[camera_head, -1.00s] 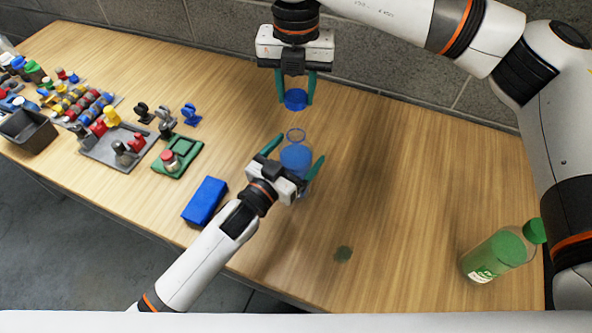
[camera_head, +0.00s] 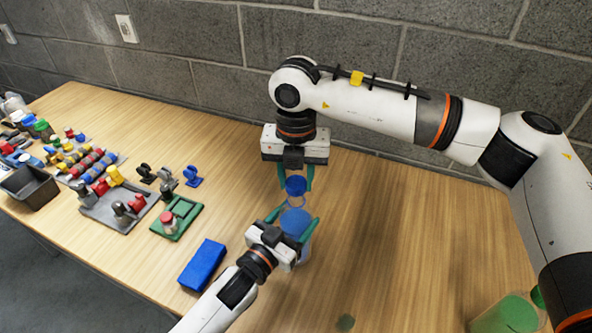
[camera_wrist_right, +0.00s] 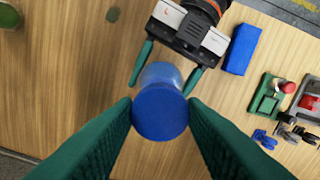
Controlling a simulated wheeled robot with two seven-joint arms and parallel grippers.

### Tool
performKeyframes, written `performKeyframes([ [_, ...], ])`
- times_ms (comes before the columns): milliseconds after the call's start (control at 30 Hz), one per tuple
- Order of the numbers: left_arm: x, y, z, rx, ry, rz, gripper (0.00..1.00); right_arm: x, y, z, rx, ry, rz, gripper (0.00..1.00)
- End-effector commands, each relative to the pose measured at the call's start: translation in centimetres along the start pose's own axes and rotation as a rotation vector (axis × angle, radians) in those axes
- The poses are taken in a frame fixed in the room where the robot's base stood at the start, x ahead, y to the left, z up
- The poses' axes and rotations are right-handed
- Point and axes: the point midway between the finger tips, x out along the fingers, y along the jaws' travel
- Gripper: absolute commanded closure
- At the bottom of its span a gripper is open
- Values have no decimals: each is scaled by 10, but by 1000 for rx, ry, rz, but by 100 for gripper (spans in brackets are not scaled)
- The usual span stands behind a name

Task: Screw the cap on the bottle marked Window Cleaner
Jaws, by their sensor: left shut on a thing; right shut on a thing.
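A clear bottle with blue liquid (camera_head: 296,224) stands upright on the table; no label on it is readable. My left gripper (camera_head: 297,214) is shut around the bottle's body from the front. My right gripper (camera_head: 296,180) points down, shut on a blue cap (camera_head: 296,187) directly over the bottle's neck. A small part of the clear neck shows just below the cap; I cannot tell whether they touch. In the right wrist view the blue cap (camera_wrist_right: 160,110) sits between my green fingers and hides the mouth of the bottle (camera_wrist_right: 161,72).
A green bottle (camera_head: 507,315) stands at the lower right. A blue block (camera_head: 202,265) and a green fixture with a red knob (camera_head: 177,218) lie left of the bottle. A grey tray (camera_head: 118,208) and a dark bin (camera_head: 30,188) are farther left.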

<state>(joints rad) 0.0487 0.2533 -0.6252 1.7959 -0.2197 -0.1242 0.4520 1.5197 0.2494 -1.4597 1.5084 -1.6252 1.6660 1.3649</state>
Motion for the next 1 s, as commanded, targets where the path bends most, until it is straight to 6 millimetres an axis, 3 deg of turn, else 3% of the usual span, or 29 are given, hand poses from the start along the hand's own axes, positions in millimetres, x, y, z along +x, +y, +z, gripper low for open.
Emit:
performKeyframes([
  [400,0,0,0,1,1,0,74,0,0,0,0,0,0,83],
  [733,0,0,0,1,1,0,74,16,0,0,-2,-1,1,83],
  [1000,0,0,0,1,1,0,74,17,0,0,-2,0,0,83],
])
